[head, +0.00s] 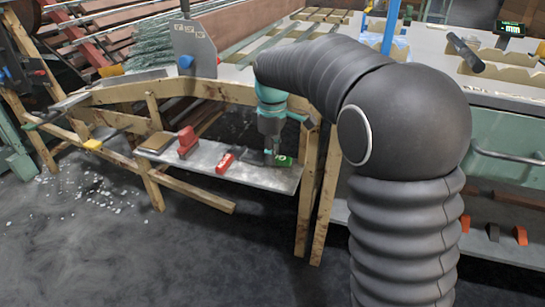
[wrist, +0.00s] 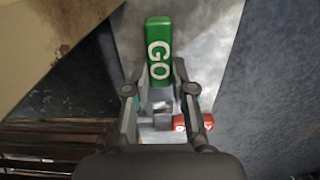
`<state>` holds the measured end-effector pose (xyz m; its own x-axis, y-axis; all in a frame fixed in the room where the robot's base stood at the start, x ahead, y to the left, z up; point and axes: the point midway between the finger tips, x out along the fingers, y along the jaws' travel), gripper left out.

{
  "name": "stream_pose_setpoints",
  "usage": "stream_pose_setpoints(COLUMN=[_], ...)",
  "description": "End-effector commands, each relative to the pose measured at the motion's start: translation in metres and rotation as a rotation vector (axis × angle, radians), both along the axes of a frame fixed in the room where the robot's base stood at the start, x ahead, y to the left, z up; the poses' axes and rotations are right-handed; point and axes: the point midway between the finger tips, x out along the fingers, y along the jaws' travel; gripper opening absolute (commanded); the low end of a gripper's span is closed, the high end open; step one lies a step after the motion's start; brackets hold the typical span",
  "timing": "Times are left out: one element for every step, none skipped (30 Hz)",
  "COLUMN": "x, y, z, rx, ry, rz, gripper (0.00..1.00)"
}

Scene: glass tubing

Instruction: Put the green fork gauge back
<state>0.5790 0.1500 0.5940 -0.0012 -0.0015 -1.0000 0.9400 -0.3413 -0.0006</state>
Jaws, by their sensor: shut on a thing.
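The green fork gauge (wrist: 158,35), marked "GO" in white, lies between and beyond my gripper's fingers (wrist: 160,92) in the wrist view. My gripper is shut on it. In the head view my gripper (head: 271,154) points down at the right end of a grey shelf (head: 250,177), with the green gauge (head: 284,161) at its tip. The gauge is at or just above the shelf surface; I cannot tell whether it touches. A red piece with white marking (head: 225,163) lies on the shelf left of the gauge; red also shows in the wrist view (wrist: 203,121).
A taller red object (head: 187,141) and a brown block (head: 158,142) sit farther left on the shelf. Wooden legs (head: 309,190) and a beam frame the shelf closely. The bench above (head: 240,73) holds racks and tubing. Bare shelf lies between the red pieces and the gauge.

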Motion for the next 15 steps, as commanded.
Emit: stream_pose_setpoints(x=[-0.0001,0.0000,0.0001,0.0001,0.0002,0.0002,0.0002,0.0002,0.0002,0.0002,0.0001,0.0000,0.0000,0.0000,0.0001], y=[-0.0001,-0.0001,0.0000,0.0000,-0.0001,-0.0001,-0.0001,-0.0001,-0.0001,-0.0001,0.0000,-0.0001,-0.0001,-0.0001,0.0000], z=[-0.0068,-0.0084,-0.0093,-0.0093,-0.0090,-0.0087,-0.0086,-0.0086,-0.0086,-0.0089,-0.0095,-0.0107,-0.0106,-0.0104,-0.0104], rx=[0.000,0.000,0.001,0.001,0.001,0.001,0.001,0.001,0.001,0.001,0.001,0.000,0.000,0.000,0.000], ry=[0.000,0.000,-0.001,-0.001,-0.001,-0.001,-0.001,-0.001,-0.001,-0.001,-0.001,-0.001,-0.001,-0.001,-0.001], rz=[0.000,0.000,0.000,0.000,0.000,0.000,0.000,0.000,0.000,0.000,0.000,0.000,0.000,0.000,0.000], gripper=[0.00,0.00,0.00,0.00,0.00,0.00,0.00,0.00,0.00,0.00,0.00,0.00,0.29,0.37,0.47])
